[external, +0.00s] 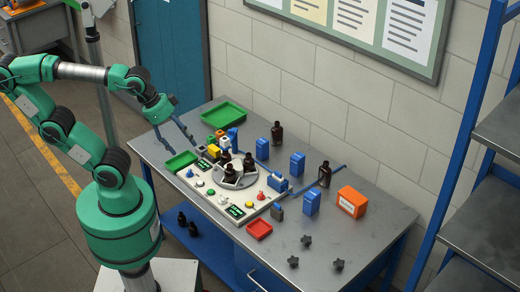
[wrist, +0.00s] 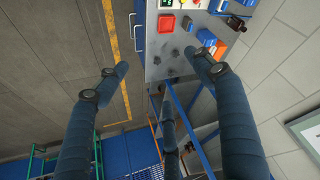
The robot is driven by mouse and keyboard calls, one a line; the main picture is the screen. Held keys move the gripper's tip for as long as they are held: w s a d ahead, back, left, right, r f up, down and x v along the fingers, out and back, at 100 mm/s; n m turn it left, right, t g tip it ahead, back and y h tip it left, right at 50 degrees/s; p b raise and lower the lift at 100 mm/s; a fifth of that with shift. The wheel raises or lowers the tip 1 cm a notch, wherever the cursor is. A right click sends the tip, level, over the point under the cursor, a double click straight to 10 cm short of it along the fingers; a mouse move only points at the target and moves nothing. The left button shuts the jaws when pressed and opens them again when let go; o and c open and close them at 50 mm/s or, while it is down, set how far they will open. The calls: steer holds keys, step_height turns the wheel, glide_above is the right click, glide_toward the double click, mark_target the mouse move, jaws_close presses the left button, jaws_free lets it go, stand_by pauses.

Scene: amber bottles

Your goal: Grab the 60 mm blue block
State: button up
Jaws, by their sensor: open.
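Several blue blocks or boxes stand on the grey table. A small blue block (external: 233,134) stands in a cluster of coloured cubes at the table's left. Larger upright blue ones stand at the back (external: 277,133), in the middle (external: 297,164) and nearer the front (external: 312,202). I cannot tell which is the 60 mm one. My gripper (external: 183,147) is above the table's left end, left of the cube cluster, apart from all blocks. In the wrist view my gripper (wrist: 156,60) has its two fingers wide apart with nothing between them.
A control panel (external: 203,203) with buttons and a round holder of dark bottles fills the table's left middle. Green trays (external: 222,113), a red tray (external: 259,229) and an orange box (external: 351,202) stand around it. Dark knobs (external: 306,241) lie at the front right. Blue shelving rises at right.

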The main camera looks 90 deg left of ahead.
steer(key=w+a+r+n+g+p, duration=0.1)
steer(key=w+a+r+n, duration=0.2)
steer(key=w, duration=0.5)
steer(key=w+a+n+g+p, duration=0.1)
steer(key=w+a+n, duration=0.35)
steer(key=w, duration=0.35)
steer(key=n+g+p, duration=0.4)
steer(key=n+p, duration=0.2)
steer(key=n, duration=1.4)
glide_above(298, 156)
steer(key=f, duration=3.4)
steer(key=shift+d+f, duration=0.25)
steer(key=shift+d, duration=0.05)
steer(key=shift+a+f+n, duration=0.25)
steer(key=shift+f+n, duration=0.1)
steer(key=shift+f, duration=0.05)
